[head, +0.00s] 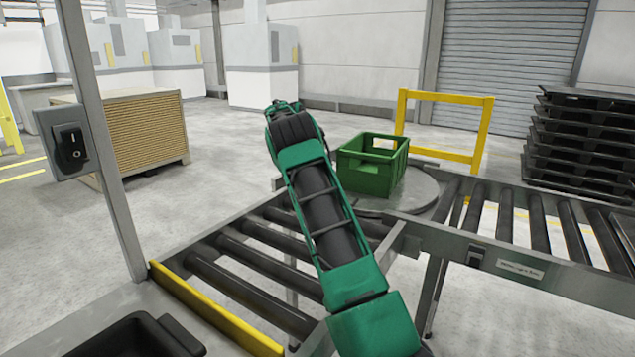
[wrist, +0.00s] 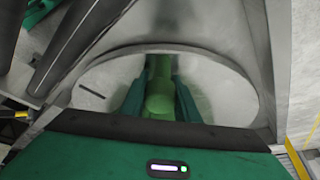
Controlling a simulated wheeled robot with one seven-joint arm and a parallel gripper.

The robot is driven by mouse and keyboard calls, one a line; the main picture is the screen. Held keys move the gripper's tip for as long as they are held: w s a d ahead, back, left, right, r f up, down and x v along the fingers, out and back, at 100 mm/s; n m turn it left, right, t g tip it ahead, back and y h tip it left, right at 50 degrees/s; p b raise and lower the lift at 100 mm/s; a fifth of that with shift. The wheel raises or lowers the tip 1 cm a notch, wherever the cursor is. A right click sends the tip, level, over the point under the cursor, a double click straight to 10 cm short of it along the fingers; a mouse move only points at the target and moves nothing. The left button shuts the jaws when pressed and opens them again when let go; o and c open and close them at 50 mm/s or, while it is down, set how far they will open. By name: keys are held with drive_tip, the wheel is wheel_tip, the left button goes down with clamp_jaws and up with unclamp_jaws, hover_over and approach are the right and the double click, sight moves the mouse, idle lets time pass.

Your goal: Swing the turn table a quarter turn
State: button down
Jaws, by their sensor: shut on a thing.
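The turn table (head: 417,193) is a round grey plate between two roller conveyors in the head view. A green open crate (head: 372,167) stands upright on it. In the wrist view the turn table (wrist: 228,88) fills the middle, with a short dark slot (wrist: 92,91) near its left rim. My gripper (wrist: 160,88) is over the plate, its two dark green fingers closed on a lighter green piece (wrist: 160,103). I cannot tell whether this piece is part of the crate or a handle. My own arm hides the gripper in the head view.
Roller conveyors lead off at the near left (head: 250,262) and right (head: 537,222). A yellow barrier (head: 478,135) stands behind the turn table. Black pallets (head: 580,140) are stacked at right. A switch box (head: 71,148) is on a post at left.

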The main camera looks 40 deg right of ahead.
drive_tip(key=shift+w+d+r+m, duration=0.1)
drive_tip(key=shift+w+d+m, duration=0.25)
drive_tip(key=shift+w, duration=0.35)
drive_tip(key=shift+w+d+m, duration=0.3)
drive_tip(key=shift+w+m, duration=0.05)
drive_tip(key=shift+w, duration=0.35)
drive_tip(key=shift+w+d+r, duration=0.2)
drive_tip(key=shift+w+d, duration=0.05)
drive_tip(key=shift+w+r, duration=0.1)
drive_tip(key=shift+w, duration=0.05)
drive_tip(key=c, duration=1.4)
unclamp_jaws()
drive_tip(key=shift+w+g, duration=0.1)
drive_tip(key=shift+g, duration=0.2)
drive_tip(key=shift+o, duration=0.2)
drive_tip(key=shift+f, duration=0.25)
drive_tip(key=shift+s+y, duration=0.25)
drive_tip(key=shift+y, duration=0.05)
